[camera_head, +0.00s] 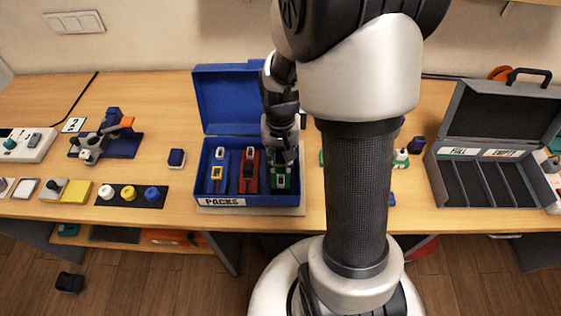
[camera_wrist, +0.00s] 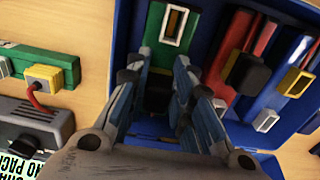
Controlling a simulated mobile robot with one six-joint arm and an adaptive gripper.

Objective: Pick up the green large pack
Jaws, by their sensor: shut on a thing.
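The green large pack (camera_head: 281,184) stands in the right compartment of the blue PACKS box (camera_head: 213,188). It has a white-framed slot on its face, which shows at the top of the wrist view (camera_wrist: 158,42). My gripper (camera_head: 281,160) reaches down into the box from above. In the wrist view its two fingers (camera_wrist: 158,72) are on either side of the green pack, shut on it. The lower part of the pack is dark and partly hidden between the fingers. I cannot tell whether the pack is off the box floor.
A green block with a yellow plug (camera_wrist: 44,75) lies outside the box. A grey FULL/EMPTY case (camera_head: 437,173) stands open at right. The box's blue lid (camera_head: 226,98) is raised behind.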

